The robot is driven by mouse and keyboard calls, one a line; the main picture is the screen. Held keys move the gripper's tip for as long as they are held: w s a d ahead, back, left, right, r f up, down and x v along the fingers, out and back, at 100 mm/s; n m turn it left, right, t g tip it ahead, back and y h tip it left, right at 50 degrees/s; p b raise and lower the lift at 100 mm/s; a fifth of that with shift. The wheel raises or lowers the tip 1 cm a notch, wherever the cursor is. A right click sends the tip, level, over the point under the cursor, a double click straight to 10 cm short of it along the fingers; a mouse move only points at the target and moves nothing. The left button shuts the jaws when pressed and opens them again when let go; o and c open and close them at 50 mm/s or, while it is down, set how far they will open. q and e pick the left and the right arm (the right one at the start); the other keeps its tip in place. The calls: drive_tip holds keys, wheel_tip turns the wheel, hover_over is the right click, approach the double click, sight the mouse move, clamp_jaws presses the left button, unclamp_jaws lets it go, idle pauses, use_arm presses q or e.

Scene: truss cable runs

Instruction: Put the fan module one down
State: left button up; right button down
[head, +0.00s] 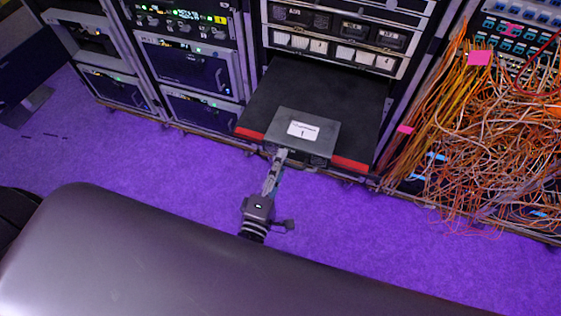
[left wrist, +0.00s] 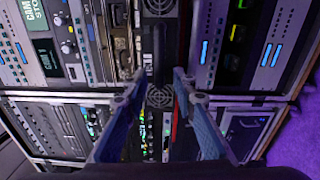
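The fan module (head: 308,126) is a flat grey box with a white label reading 1. It lies on a black pull-out shelf (head: 350,95) with red front edges, at the shelf's front. My left gripper (head: 281,154) is at the module's front face in the head view. In the left wrist view the two blue-padded fingers (left wrist: 160,75) stand apart, with a dark front and round fan grille (left wrist: 160,97) between and beyond them. I see no finger closed on the module. My right gripper is not in view.
Rack units with pale blocks (head: 330,47) sit above the shelf. Orange cables (head: 470,130) hang tangled on the right, with pink tags. Closed rack drawers (head: 190,65) stand on the left. The purple floor before the racks is clear.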

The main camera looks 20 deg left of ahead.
use_arm(q)
drive_tip(key=s, duration=1.2)
drive_tip(key=shift+a+f, duration=0.1)
